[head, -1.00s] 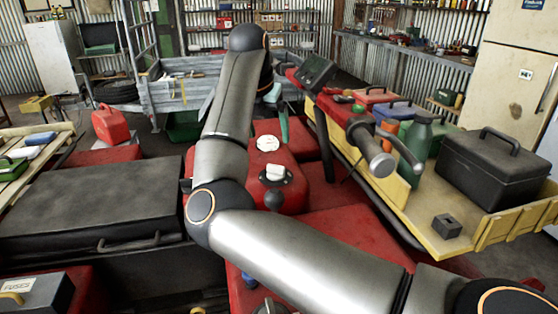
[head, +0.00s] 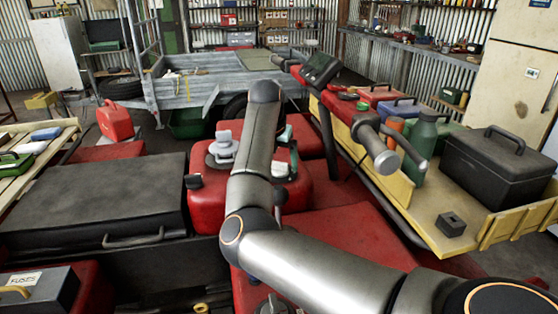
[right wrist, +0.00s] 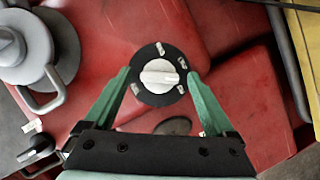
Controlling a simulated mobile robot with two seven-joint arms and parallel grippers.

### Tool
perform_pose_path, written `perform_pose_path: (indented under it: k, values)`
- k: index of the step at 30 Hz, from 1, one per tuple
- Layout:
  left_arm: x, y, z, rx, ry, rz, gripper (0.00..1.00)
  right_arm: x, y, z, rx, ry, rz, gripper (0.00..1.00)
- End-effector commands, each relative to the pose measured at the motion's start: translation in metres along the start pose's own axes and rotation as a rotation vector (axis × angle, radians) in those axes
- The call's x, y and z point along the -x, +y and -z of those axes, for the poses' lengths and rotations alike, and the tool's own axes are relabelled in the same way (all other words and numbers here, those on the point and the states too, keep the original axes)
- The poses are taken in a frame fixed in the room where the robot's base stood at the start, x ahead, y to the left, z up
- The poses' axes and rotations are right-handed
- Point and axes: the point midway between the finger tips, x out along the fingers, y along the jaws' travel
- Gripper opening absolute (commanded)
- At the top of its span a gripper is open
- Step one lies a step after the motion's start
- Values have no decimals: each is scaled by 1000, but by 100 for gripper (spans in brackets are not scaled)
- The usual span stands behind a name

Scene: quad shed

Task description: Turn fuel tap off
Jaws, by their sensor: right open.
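The fuel tap (right wrist: 160,77) is a white knob on a round black dial, on the red quad body. Its bar lies nearly level in the right wrist view, and the small labels around it are too small to read. My right gripper (right wrist: 157,85) is open, with one green finger left of the dial and one right of it. The knob appears between the fingers, and I cannot tell whether they touch it. In the head view my arm partly covers the red tank (head: 208,205) and hides most of this gripper. My left gripper is not in view.
A grey cap with a handle (head: 222,148) is left of the arm; it also shows in the right wrist view (right wrist: 25,45). The handlebar (head: 375,145) is at the right. A black case (head: 95,200) lies left, and a yellow bench (head: 425,215) stands right.

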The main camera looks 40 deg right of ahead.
Motion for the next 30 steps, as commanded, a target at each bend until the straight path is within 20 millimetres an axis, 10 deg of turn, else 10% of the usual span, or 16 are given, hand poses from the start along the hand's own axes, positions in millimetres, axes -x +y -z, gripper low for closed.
perform_pose_path:
  k: [26,30]
  values:
    - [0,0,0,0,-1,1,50,0,0,0,0,0,1,4]
    - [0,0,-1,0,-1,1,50,0,0,0,5,0,-1,4]
